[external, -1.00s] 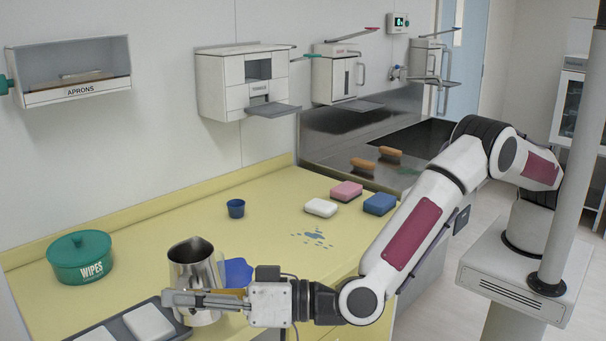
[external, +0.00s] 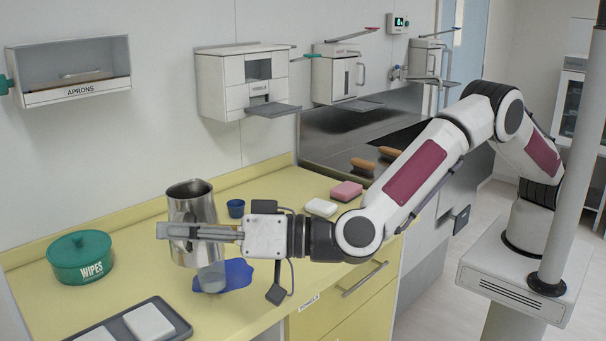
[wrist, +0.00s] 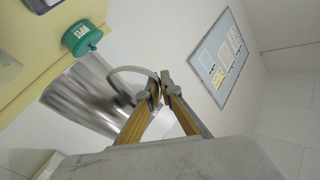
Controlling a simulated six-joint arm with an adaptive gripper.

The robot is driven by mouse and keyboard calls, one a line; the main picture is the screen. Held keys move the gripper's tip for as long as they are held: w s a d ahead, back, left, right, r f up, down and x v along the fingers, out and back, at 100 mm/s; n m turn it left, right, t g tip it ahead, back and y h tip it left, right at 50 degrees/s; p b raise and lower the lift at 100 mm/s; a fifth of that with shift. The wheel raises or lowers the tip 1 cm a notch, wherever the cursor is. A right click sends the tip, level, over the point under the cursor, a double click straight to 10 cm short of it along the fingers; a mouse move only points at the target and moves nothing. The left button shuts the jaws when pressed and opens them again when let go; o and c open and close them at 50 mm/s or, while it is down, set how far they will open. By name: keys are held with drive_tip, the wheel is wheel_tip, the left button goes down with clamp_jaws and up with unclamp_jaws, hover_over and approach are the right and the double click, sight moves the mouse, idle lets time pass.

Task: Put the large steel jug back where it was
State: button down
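The large steel jug (external: 193,203) is upright in the external view, raised above the yellow counter. My gripper (external: 168,230) reaches across the front of it from the right. In the wrist view, the jug's shiny body (wrist: 88,95) lies to the left, and its curved handle (wrist: 130,71) runs to my fingertips (wrist: 159,88). The fingers are closed around the handle. A dark blue patch (external: 237,272) lies flat on the counter below the jug, with a greyish shape (external: 210,277) at its left part that I cannot make out.
A green wipes tub (external: 80,257) stands at the left. A grey tray (external: 172,318) with white pads is at the front. A small blue cup (external: 236,208), a white sponge (external: 320,207) and a pink sponge (external: 346,191) are farther back. The counter between tub and patch is clear.

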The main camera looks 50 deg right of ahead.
drive_tip(key=w+d+m+t+h, duration=0.2)
drive_tip(key=w+d+h, duration=0.1)
drive_tip(key=w+d, duration=0.8)
drive_tip(key=w+d+m+t+h, duration=0.15)
drive_tip(key=w+d, duration=0.55)
drive_tip(key=d, duration=0.8)
drive_tip(key=shift+h, duration=0.35)
drive_tip(key=shift+f, duration=2.6)
wheel_tip(320, 180, down, 6)
drive_tip(key=shift+a, duration=0.1)
drive_tip(key=shift+f, duration=2)
